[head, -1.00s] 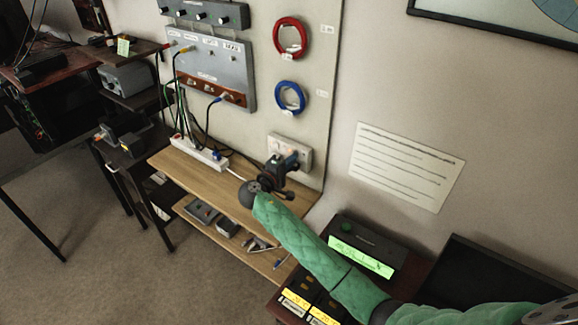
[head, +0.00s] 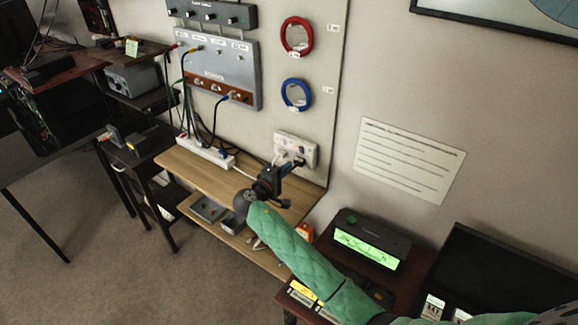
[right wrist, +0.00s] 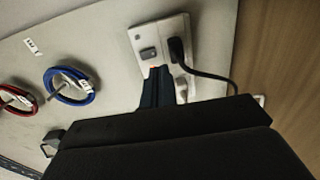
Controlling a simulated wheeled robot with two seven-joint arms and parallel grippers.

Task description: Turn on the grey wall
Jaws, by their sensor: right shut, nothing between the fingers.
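The pale grey wall socket (head: 283,141) is fixed to the board above the wooden shelf. The right wrist view shows its plate (right wrist: 143,37), with a grey rocker switch (right wrist: 149,53) and a black plug (right wrist: 177,48) with a black cable in it. My right gripper (head: 294,165) is at the lower part of the socket. In the right wrist view its dark fingers (right wrist: 157,73) are together and empty, in front of the plate and hiding part of it. I cannot tell whether they touch it. My left gripper is out of view.
A white power strip (head: 206,152) lies on the wooden shelf (head: 192,174), with cables rising to the grey panel (head: 221,62). Red (head: 297,36) and blue (head: 296,94) cable coils hang above the socket. A device with a lit green display (head: 366,249) stands at right.

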